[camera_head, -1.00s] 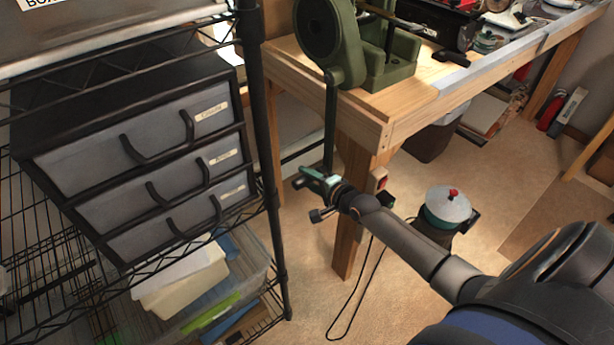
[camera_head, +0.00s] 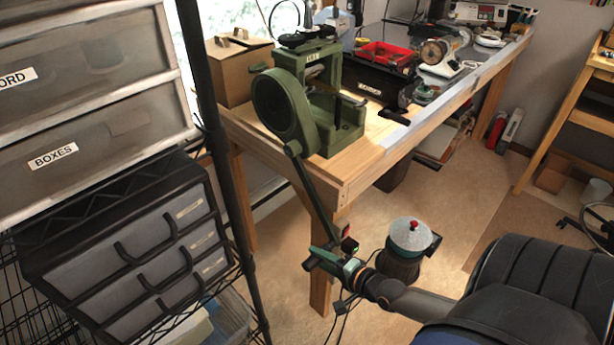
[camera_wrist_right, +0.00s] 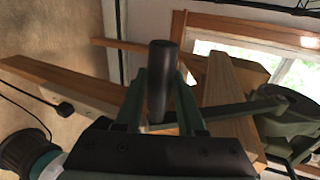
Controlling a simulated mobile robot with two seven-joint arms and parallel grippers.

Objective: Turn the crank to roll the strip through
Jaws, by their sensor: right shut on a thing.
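The green rolling mill (camera_head: 341,118) stands on the corner of the wooden bench, with a round wheel (camera_head: 277,102) on its near side. The dark crank arm (camera_head: 310,188) slants down and right from the wheel's hub, past the bench edge. My right gripper (camera_head: 328,259) is at the crank's lower end. In the right wrist view, the dark cylindrical crank handle (camera_wrist_right: 163,80) stands between the green fingers of my right gripper (camera_wrist_right: 162,100), which is shut on it. The crank arm also shows there (camera_wrist_right: 235,113). I cannot clearly make out the strip. My left gripper is out of view.
The wooden bench's front edge (camera_head: 378,163) and leg (camera_head: 325,285) are close to my right gripper. A pot-like device with a red knob (camera_head: 408,240) stands right of it. A rack with drawers (camera_head: 150,240) is at left. Open floor (camera_head: 440,205) lies at right.

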